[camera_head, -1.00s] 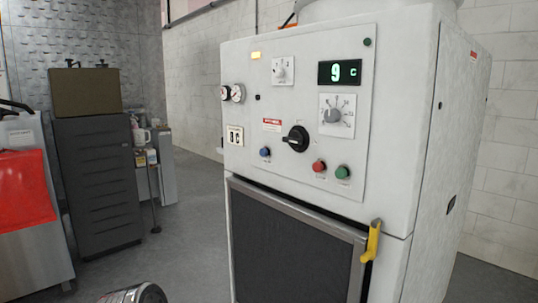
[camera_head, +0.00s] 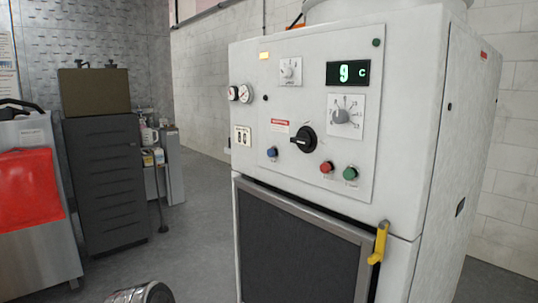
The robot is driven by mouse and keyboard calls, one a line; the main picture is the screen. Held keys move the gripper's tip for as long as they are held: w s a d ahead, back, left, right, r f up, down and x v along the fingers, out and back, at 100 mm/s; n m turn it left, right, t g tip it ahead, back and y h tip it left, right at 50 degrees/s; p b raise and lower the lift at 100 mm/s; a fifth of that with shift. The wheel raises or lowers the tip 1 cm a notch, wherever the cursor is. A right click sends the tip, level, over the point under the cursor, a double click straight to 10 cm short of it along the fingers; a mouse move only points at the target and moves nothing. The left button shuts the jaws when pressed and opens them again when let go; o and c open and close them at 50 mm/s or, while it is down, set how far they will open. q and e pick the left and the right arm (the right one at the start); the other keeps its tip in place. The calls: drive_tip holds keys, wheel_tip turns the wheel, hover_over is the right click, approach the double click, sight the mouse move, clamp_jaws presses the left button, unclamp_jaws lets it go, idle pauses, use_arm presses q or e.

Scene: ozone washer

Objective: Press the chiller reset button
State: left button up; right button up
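The chiller (camera_head: 404,130) is a tall white cabinet at the centre right with a control panel facing me. The panel has a blue button (camera_head: 272,153) at lower left, and a red button (camera_head: 327,167) and a green button (camera_head: 350,173) at lower right. I cannot read which one is labelled reset. A black rotary switch (camera_head: 304,139) sits between them. A green display (camera_head: 348,73) reads 9 C. My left gripper is not clearly in view; a grey cylindrical part, probably mine, shows at the bottom left. My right gripper is out of view.
A yellow handle (camera_head: 380,243) sticks out at the right of the dark front grille (camera_head: 300,240). A dark grey cabinet (camera_head: 104,180) and a steel unit with a red cover (camera_head: 28,188) stand at the left. The floor (camera_head: 195,235) left of the chiller is clear.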

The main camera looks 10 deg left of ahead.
use_arm(q)
clamp_jaws()
idle(1.5)
